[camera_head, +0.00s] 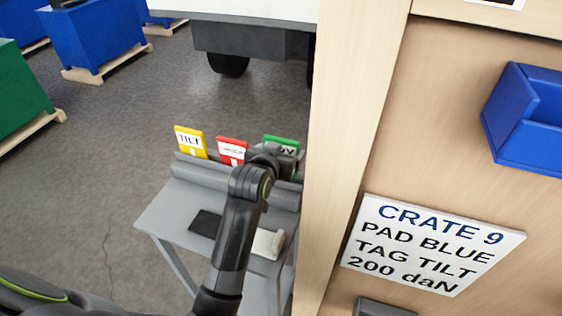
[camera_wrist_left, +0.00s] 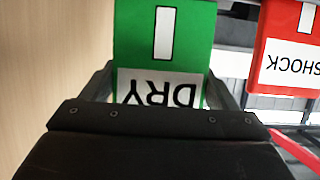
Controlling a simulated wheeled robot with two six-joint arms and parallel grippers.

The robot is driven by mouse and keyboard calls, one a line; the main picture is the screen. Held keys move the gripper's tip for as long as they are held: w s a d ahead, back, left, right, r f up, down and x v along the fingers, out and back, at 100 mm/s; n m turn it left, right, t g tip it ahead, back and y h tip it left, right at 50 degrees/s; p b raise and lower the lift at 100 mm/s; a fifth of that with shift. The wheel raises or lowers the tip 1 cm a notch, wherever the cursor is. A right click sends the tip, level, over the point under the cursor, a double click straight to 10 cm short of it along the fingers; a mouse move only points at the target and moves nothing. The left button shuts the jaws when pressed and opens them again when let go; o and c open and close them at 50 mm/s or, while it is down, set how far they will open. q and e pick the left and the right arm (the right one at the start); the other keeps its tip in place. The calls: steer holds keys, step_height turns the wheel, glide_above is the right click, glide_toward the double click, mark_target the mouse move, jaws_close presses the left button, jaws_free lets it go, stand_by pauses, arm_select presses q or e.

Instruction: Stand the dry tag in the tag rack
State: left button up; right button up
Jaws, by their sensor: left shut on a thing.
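The green dry tag (camera_head: 281,139) is at the right end of a row with the yellow tilt tag (camera_head: 189,141) and the red shock tag (camera_head: 231,150). My left gripper (camera_head: 284,160) is shut on the dry tag, and the wrist view shows the tag (camera_wrist_left: 190,50) between the fingers (camera_wrist_left: 160,90). The yellow and red tags stand in the grey tag rack (camera_head: 186,169). The dry tag's lower edge is hidden by my gripper, so I cannot tell whether it touches the rack. The red tag (camera_wrist_left: 290,45) is beside it in the wrist view.
The rack is on a grey cart (camera_head: 160,217) with a black pad (camera_head: 205,223) and a pale block (camera_head: 267,243). A wooden post (camera_head: 355,120) stands close to the right. A crate sign (camera_head: 432,244) and blue bin (camera_head: 530,125) are on the panel.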

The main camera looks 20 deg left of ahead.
arm_select(q)
step_height(320, 180, down, 4)
steer(key=shift+r+p, duration=0.15)
steer(key=shift+p, duration=0.2)
arm_select(e)
steer(key=shift+w+r, duration=0.2)
steer(key=shift+w, duration=0.3)
steer(key=shift+w+r, duration=0.15)
steer(key=shift+w, duration=0.3)
steer(key=shift+s, duration=0.1)
arm_select(q)
steer(key=o, duration=0.9)
arm_select(e)
steer(key=shift+s, duration=0.2)
